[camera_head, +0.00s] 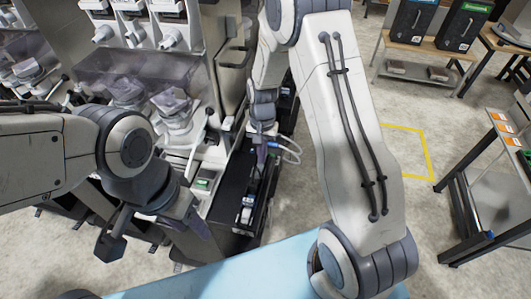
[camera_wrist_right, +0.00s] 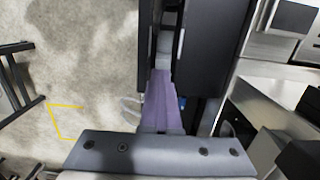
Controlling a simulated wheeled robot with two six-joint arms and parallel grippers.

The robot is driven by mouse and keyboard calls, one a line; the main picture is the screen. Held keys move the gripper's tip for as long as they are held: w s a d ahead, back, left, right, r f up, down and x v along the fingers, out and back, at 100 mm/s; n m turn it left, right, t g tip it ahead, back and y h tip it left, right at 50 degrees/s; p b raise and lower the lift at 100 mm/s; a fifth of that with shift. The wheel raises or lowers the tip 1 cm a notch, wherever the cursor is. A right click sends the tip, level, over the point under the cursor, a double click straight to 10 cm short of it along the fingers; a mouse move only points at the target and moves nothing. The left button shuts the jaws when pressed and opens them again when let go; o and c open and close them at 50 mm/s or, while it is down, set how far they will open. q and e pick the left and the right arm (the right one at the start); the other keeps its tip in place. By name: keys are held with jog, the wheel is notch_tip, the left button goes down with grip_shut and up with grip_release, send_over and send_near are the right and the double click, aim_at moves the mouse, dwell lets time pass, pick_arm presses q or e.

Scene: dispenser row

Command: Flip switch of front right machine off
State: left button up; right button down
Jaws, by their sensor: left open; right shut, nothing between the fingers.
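The nearest grey dispenser machine (camera_head: 222,85) stands left of centre in the head view. A small box with a green face (camera_head: 203,183) sits low on it, and a grey-white box (camera_head: 247,214) sits on the dark base; I cannot tell which is the switch or its position. My right gripper (camera_head: 262,156) is shut and empty above the dark base, beside the machine. In the right wrist view its purple fingers (camera_wrist_right: 160,98) reach between dark panels, and contact is unclear. My left gripper (camera_head: 190,215) is open, in front of the machine.
A light blue surface (camera_head: 240,270) lies at the bottom. A shelf (camera_head: 430,58) with black boxes stands at the back right, and a dark-framed table (camera_head: 492,190) stands at the right. The floor with a yellow outline (camera_head: 427,155) is clear between them.

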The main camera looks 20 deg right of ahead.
jog(key=shift+w+d, duration=0.1)
jog(key=shift+d, duration=0.1)
jog(key=shift+w+d+r+p, duration=0.25)
jog(key=shift+w+d+p, duration=0.05)
jog(key=shift+w, duration=0.25)
jog(key=shift+r+p, duration=0.5)
jog(key=r+p, duration=0.1)
jog(key=r, duration=0.1)
jog(key=r+p, duration=0.1)
jog(key=r, duration=0.1)
jog(key=shift+s+a+p, duration=0.2)
jog(key=shift+s+p, duration=0.05)
jog(key=shift+p, duration=0.1)
notch_tip(320, 180, up, 9)
jog(key=s+b, duration=0.1)
jog(key=b, duration=0.2)
jog(key=shift+s+a, duration=0.2)
jog(key=shift+a, duration=0.15)
jog(key=shift+f, duration=0.1)
